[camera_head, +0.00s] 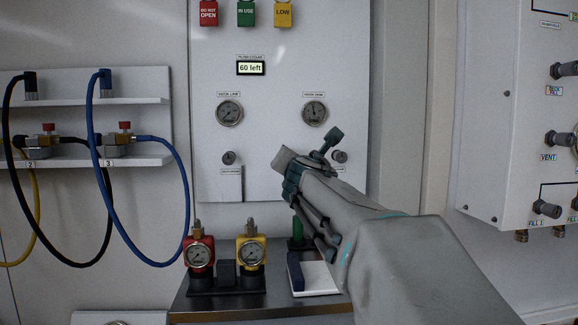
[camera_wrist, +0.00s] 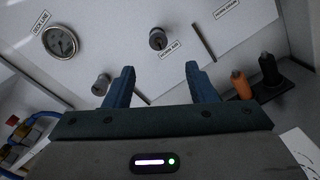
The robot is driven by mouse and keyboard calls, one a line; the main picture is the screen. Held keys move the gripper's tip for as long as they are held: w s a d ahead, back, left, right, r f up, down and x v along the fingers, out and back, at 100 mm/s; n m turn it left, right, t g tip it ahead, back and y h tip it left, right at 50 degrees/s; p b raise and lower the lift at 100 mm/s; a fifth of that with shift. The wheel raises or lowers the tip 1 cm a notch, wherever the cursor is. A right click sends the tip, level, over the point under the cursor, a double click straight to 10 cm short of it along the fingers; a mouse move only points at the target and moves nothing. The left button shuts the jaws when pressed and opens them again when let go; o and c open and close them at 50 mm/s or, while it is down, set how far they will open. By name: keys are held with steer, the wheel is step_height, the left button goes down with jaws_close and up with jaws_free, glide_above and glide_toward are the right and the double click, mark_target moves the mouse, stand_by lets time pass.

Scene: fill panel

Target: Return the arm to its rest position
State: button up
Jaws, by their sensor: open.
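My gripper (camera_wrist: 160,90) shows its two blue fingers spread apart and empty in the wrist view. In the head view my arm reaches from the lower right toward the white fill panel (camera_head: 265,60), with my gripper (camera_head: 302,165) in front of the panel's lower right. The fingers point at the panel, near a knob (camera_wrist: 158,39) in the wrist view. I cannot tell the exact gap to the panel. Part of the panel's lower right and the bench behind it is hidden by my arm.
A metal bench (camera_head: 215,303) below holds a red gauge unit (camera_head: 199,254) and a yellow one (camera_head: 250,253). Hoses hang from shelves (camera_head: 140,161) at left. A white valve box (camera_head: 500,120) stands at right, close to my arm. A white tray (camera_head: 320,279) sits below my gripper.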

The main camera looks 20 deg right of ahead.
steer(key=shift+s+a, duration=0.1)
steer(key=shift+a, duration=0.15)
steer(key=shift+a, duration=0.15)
steer(key=s+a+f+m+g+y+p, duration=0.2)
steer(key=s+a+f+m+g+p, duration=0.2)
steer(key=s+m+p, duration=0.4)
steer(key=s+a+f+m+g+y+p, duration=0.2)
steer(key=s+a+f+m+g+p, duration=0.3)
steer(key=s+m+p, duration=0.4)
steer(key=s+a+f+m+g+y+p, duration=0.2)
steer(key=s+a+f+m+g+p, duration=0.2)
steer(key=s+m+p, duration=0.4)
steer(key=shift+s+a+f+m+g, duration=0.15)
steer(key=shift+s+a+m+g, duration=0.3)
steer(key=shift+s, duration=0.65)
